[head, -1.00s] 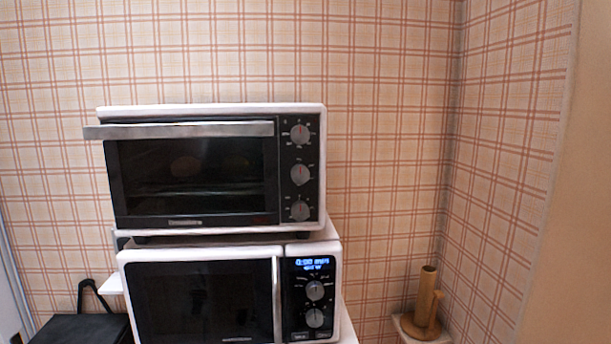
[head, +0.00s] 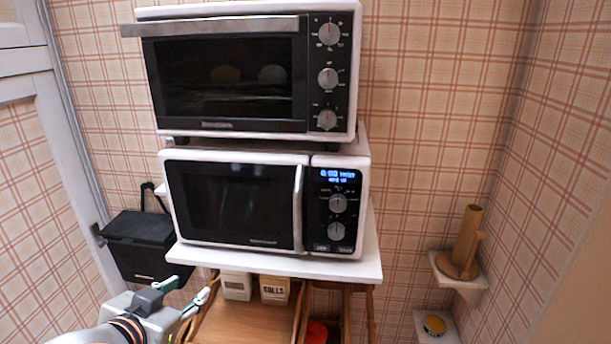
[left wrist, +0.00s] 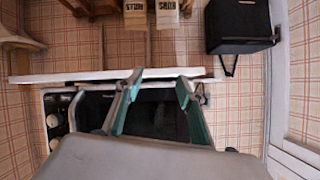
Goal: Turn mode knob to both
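The toaster oven (head: 225,85) stands on top of the microwave (head: 235,205). Its right panel has three round grey knobs in a column: top (head: 328,34), middle (head: 327,78) and bottom (head: 326,119). Their labels are too small to read, so I cannot tell which is the mode knob. My left gripper (head: 184,288) is low at the left, below the microwave shelf and away from the knobs. In the left wrist view its two green-edged fingers (left wrist: 160,78) are apart with nothing between them. My right gripper is out of view.
The microwave sits on a white shelf (head: 290,265), with labelled canisters (head: 274,289) below. A black box (head: 148,245) hangs at the left. A wooden holder (head: 466,243) stands on a small wall shelf at the right. The space right of the ovens is open.

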